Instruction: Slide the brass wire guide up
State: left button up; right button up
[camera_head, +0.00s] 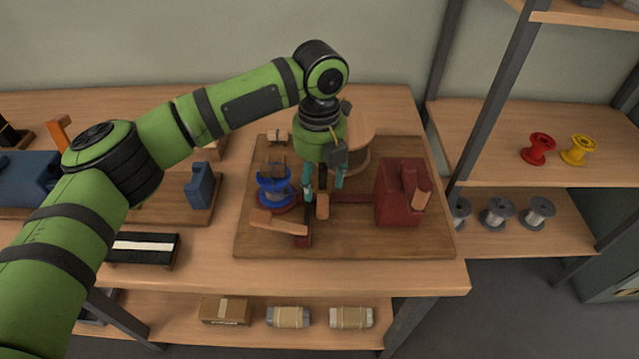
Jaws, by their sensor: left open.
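My left gripper (323,184) comes down from above over the wooden board (275,249), its teal fingertips apart. Between and just below the fingertips is a small black upright part, with a copper-coloured block (322,207) just in front. This block may be the brass wire guide, but it is too small to be sure. I cannot tell whether the fingers touch anything. A blue wire spool (274,184) stands left of the gripper, and a dark red machine block (391,195) stands to the right. My right gripper is out of view.
A wooden lever (279,222) lies at the board's front left. A round wooden piece (359,140) is partly hidden behind my gripper. Red (538,148) and yellow (578,149) spools sit on the right shelf. A blue block (200,187) stands left of the board.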

aim_at(319, 204)
pick_arm(q)
jog(key=shift+s+f, duration=0.2)
jog(key=shift+f, duration=0.45)
jog(key=shift+s+f, duration=0.2)
jog(key=shift+f, duration=0.4)
notch_tip(319, 204, down, 3)
jog(key=shift+w+r, duration=0.1)
jog(key=shift+r, duration=0.1)
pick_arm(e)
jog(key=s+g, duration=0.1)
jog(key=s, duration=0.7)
pick_arm(q)
jog(key=shift+f+p, duration=0.3)
jog(key=shift+f, duration=0.4)
jog(key=c, duration=1.1)
grip_shut()
jog(key=shift+r, duration=0.2)
notch_tip(319, 204, up, 3)
jog(key=p, duration=0.3)
jog(key=shift+r+p, duration=0.1)
jog(key=shift+p, duration=0.25)
jog(key=shift+w, duration=0.15)
jog(key=o, duration=1)
grip_release()
jog(key=shift+o, duration=0.5)
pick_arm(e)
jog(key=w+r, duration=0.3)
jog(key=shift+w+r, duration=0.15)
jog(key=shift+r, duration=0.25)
